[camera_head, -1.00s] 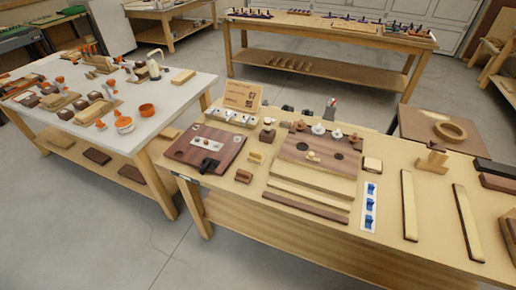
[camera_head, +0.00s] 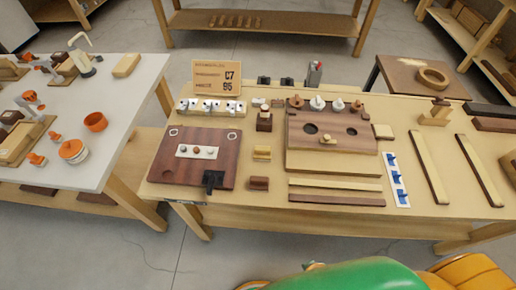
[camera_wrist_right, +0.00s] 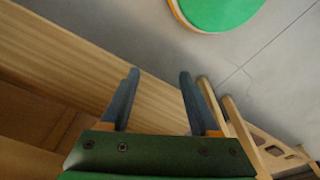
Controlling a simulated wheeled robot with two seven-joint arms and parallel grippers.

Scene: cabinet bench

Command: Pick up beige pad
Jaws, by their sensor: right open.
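A small beige square block (camera_head: 383,131), likely the beige pad, lies flat on the wooden bench, just right of the dark wooden board with round holes. Nothing touches it from above. A longer beige block (camera_head: 127,65) lies on the white table at left, so I cannot be sure which one is the pad. My right gripper (camera_wrist_right: 158,85) shows in the right wrist view, its two dark fingers apart and nothing between them. It is beside a wooden beam and above the floor, away from both blocks. My left gripper is in neither view.
The bench (camera_head: 260,218) is crowded: a dark red-brown board (camera_head: 160,172), the holed board (camera_head: 300,142), a white strip with blue pieces (camera_head: 402,200) and long wooden bars (camera_head: 428,168). Bare bench shows between the bars. My green and orange parts fill the bottom right.

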